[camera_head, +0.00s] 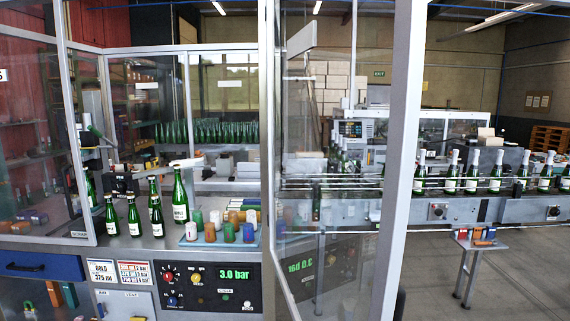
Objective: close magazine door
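A glass door in a pale metal frame (405,150) stands open at the centre right, swung out toward me. Its pane (330,230) mirrors the control panel. A second framed glass panel (75,120) stands at the left of the machine opening; I cannot tell whether it is hinged. No label shows which one is the magazine door. Between them the machine front is open. Neither of my grippers can be made out. A dark sliver at the bottom edge beside the door frame is too small to identify.
Green bottles (180,200) and a blue tray (187,241) of coloured capsules stand on the machine deck. Below are a control panel (205,285) reading 3.0 bar and a blue drawer (40,265). A bottle conveyor (490,207) and a small side table (461,240) are at right.

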